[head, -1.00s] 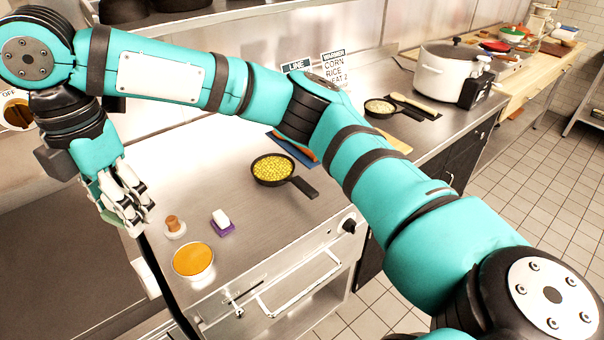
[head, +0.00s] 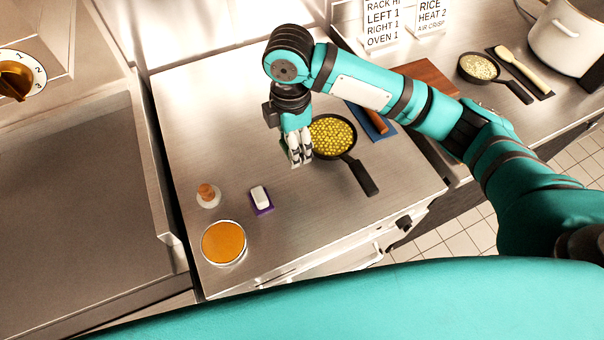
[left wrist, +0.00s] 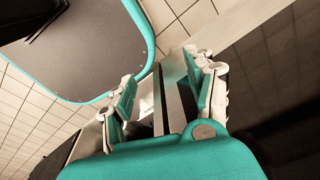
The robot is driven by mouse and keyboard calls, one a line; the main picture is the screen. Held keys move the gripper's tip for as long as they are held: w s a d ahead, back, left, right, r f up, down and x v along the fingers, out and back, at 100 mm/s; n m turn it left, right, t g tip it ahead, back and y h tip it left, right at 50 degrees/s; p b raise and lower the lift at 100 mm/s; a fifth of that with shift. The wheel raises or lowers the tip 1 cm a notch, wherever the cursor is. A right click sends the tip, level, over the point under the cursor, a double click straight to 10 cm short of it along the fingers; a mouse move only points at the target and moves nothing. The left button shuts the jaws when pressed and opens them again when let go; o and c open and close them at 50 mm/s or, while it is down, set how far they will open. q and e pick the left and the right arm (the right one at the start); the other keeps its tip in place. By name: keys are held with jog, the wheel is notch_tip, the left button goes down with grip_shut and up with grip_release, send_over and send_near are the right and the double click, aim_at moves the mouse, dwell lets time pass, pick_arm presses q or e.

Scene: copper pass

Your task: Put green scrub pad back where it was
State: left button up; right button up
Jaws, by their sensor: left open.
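My right gripper (head: 300,160) hangs fingers-down over the steel counter (head: 250,100), just left of the skillet of yellow food (head: 333,136). A small green edge shows at its fingers. It appears to be the green scrub pad (head: 286,152), held in the fingers and mostly hidden by them. My left gripper (left wrist: 165,95) is open in the left wrist view, with nothing seen between its fingers. It is not in the head view.
A bowl of orange food (head: 223,242), a cork-topped jar (head: 208,195) and a white block on a purple pad (head: 260,198) stand at the counter's front left. A blue mat (head: 372,121) lies behind the skillet. The counter's back left is clear.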

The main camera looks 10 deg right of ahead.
notch_tip(320, 180, down, 4)
jog(key=s, duration=0.3)
jog(key=p, duration=0.2)
send_over(299, 188)
notch_tip(299, 188, down, 4)
jog(key=shift+f, duration=0.2)
jog(key=shift+w+f, duration=0.15)
jog(key=shift+f, duration=0.2)
notch_tip(299, 188, down, 2)
jog(key=shift+f, duration=0.9)
pick_arm(q)
jog(key=s+r, duration=0.1)
jog(key=r, duration=0.1)
jog(key=shift+s+r, duration=0.4)
pick_arm(e)
jog(key=o, duration=1.1)
